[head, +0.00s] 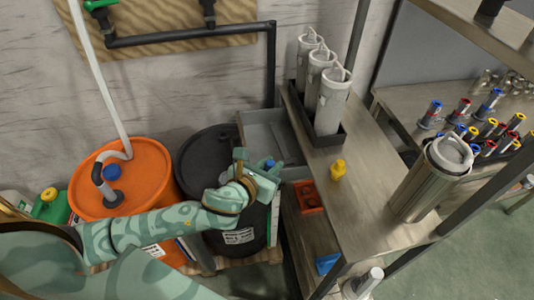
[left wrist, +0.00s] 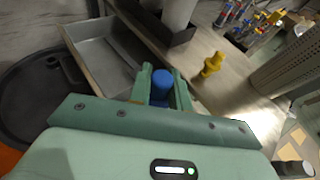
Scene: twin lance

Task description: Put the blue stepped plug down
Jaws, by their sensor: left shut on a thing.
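The blue stepped plug (left wrist: 161,84) is held between the fingers of my left gripper (left wrist: 162,92), and its rounded blue top shows. My left gripper (head: 264,172) is shut on it, and a small part of the plug (head: 269,163) shows in the head view. The gripper is by the front of the grey tray (head: 256,117), left of the bench top and over the right edge of the black drum (head: 205,158). The plug's lower part is hidden by the fingers. My right gripper is in neither view.
A yellow stepped piece (head: 338,170) stands on the bench (head: 372,190), and bare bench surrounds it. Grey canisters (head: 332,100) stand in a black rack behind. A steel canister (head: 425,185) stands right. An orange drum (head: 140,165) with a hose is left. A red bin (head: 309,196) sits below.

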